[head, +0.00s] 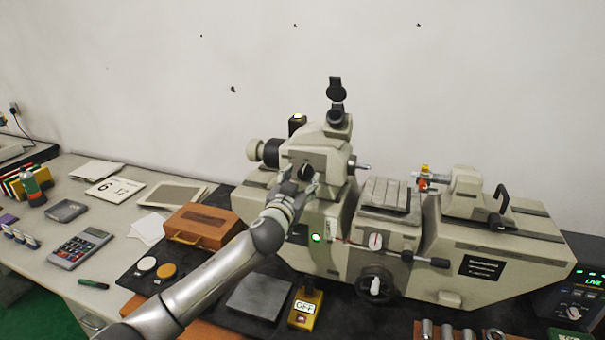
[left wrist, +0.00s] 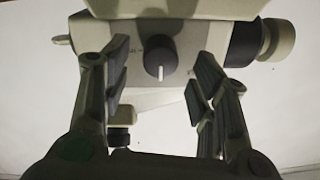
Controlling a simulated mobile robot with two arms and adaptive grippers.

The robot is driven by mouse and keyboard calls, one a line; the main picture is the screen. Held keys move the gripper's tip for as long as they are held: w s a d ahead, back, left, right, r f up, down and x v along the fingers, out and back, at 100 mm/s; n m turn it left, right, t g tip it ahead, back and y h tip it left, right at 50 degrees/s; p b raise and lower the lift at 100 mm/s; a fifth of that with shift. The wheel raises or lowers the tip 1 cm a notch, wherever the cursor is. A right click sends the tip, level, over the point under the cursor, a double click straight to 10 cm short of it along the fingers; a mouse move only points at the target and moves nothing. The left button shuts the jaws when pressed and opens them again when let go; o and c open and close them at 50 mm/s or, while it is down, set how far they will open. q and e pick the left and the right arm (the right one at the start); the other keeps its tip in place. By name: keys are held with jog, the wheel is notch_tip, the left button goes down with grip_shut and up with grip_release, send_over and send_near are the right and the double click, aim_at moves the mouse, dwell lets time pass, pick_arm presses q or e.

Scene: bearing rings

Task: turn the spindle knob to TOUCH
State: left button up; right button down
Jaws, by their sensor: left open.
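A black round knob (head: 305,172) sits on the front of the beige measuring machine's upright head (head: 330,150); I take it for the spindle knob. In the left wrist view the knob (left wrist: 160,58) shows a white pointer line aimed down in that picture. No TOUCH label is legible near it. My left gripper (head: 301,187) is in front of the knob. In the left wrist view my left gripper (left wrist: 160,80) has its fingers apart, one on each side of the knob, with clear gaps to it. My right gripper is not in view.
A yellow block marked OFF (head: 305,308) stands in front. A brown wooden box (head: 202,226) lies left of the machine. A display reading LIVE (head: 593,282) is at far right.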

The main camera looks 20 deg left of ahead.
aim_at(305, 173)
pick_arm(q)
jog(key=shift+w, duration=1.2)
jog(key=c, duration=1)
